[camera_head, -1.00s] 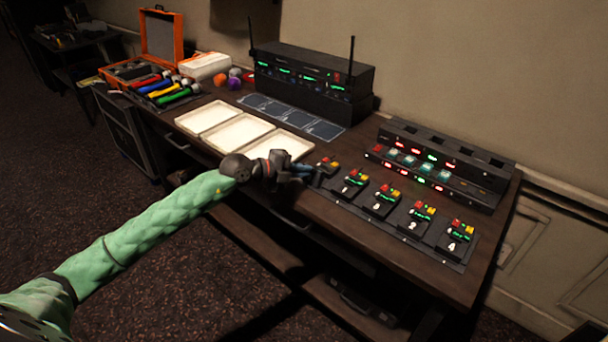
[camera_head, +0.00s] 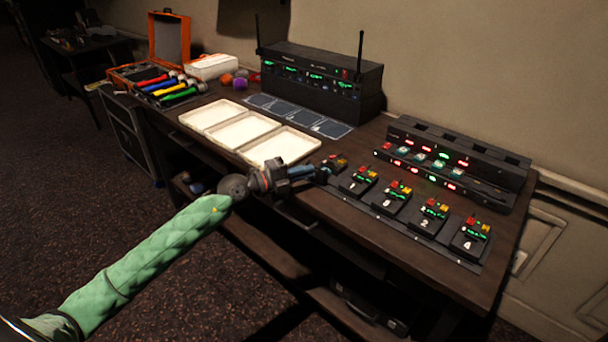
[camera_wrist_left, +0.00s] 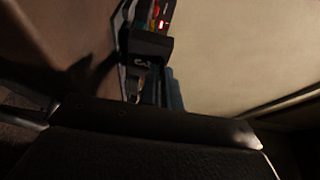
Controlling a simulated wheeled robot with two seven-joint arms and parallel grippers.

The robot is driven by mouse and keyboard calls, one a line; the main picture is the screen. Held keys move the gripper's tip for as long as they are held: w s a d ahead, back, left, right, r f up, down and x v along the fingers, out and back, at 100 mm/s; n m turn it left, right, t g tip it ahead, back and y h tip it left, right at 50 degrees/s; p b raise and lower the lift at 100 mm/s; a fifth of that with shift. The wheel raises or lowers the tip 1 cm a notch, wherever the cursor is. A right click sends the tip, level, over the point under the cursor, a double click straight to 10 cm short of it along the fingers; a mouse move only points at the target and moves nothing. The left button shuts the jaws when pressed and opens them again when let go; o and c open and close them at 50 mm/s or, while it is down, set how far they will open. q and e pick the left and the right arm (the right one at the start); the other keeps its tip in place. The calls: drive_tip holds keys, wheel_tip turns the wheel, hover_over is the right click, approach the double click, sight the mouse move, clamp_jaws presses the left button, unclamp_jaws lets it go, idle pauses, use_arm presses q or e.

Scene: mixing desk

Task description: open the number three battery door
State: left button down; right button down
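Several small black battery packs stand in a row on a dark strip at the desk's front right in the head view. Each has red and yellow parts on top and a green display. The nearest right pack reads 4 (camera_head: 470,240) and the one beside it reads 2 (camera_head: 428,217). The mark on the middle pack (camera_head: 388,202) looks like a 3 or 5. My left gripper (camera_head: 318,173) is low at the leftmost pack (camera_head: 336,161), partly covering it. Finger opening and contact cannot be told.
White trays (camera_head: 243,132) lie left of the packs. A black rack with lit slots (camera_head: 455,165) stands behind them, and a receiver with antennas (camera_head: 320,82) stands at the back. An orange case (camera_head: 170,40) and coloured microphones are at the far left.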

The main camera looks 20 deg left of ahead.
drive_tip(key=shift+f, duration=0.2)
use_arm(q)
drive_tip(key=c, duration=1.6)
unclamp_jaws()
